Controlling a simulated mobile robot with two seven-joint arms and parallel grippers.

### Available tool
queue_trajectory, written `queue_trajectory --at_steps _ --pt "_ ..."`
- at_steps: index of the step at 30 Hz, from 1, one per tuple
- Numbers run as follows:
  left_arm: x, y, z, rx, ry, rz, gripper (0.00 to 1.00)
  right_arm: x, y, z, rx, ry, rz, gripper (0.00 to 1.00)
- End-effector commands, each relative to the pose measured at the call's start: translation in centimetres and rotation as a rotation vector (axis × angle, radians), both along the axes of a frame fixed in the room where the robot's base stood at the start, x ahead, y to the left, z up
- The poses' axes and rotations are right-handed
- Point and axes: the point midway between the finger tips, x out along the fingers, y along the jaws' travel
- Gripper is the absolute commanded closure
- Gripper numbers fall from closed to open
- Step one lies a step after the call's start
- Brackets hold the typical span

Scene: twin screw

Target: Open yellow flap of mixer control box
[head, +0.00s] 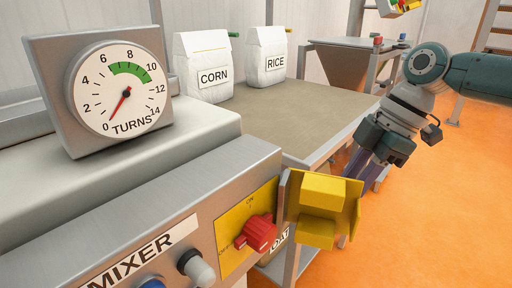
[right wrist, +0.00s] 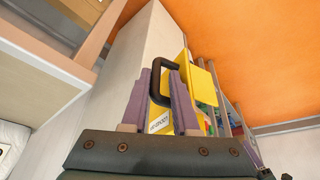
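The mixer control box (head: 150,250) shows a yellow panel (head: 232,222) with a red knob (head: 258,233) uncovered. The yellow flap (head: 322,192) stands swung out to the right of the panel, its hollow inner side facing the head camera. Yellow parts (right wrist: 205,84) show beyond. My left gripper is out of view.
A TURNS dial (head: 118,88) stands on the box top. CORN (head: 205,68) and RICE (head: 265,58) bags stand on the bench (head: 295,115) behind. A metal hopper (head: 345,65) is farther back. Orange floor (head: 430,220) is clear at right.

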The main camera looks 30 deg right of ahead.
Motion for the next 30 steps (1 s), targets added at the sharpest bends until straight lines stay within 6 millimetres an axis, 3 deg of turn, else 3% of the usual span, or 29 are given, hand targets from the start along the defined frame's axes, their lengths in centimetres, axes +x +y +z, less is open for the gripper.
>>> queue_trajectory --at_steps 9,13,18,30 --pt "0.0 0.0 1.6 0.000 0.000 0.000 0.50 -0.8 -2.2 6.2 0.001 -0.011 -0.002 0.73" --pt "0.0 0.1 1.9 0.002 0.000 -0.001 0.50 -1.1 -3.0 8.0 0.000 -0.010 -0.002 0.73" --pt "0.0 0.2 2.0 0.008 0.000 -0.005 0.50 -1.4 -3.4 9.0 0.000 -0.008 -0.001 0.73" --pt "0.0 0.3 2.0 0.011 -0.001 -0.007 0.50 -1.5 -3.4 9.0 -0.001 -0.006 -0.001 0.73"
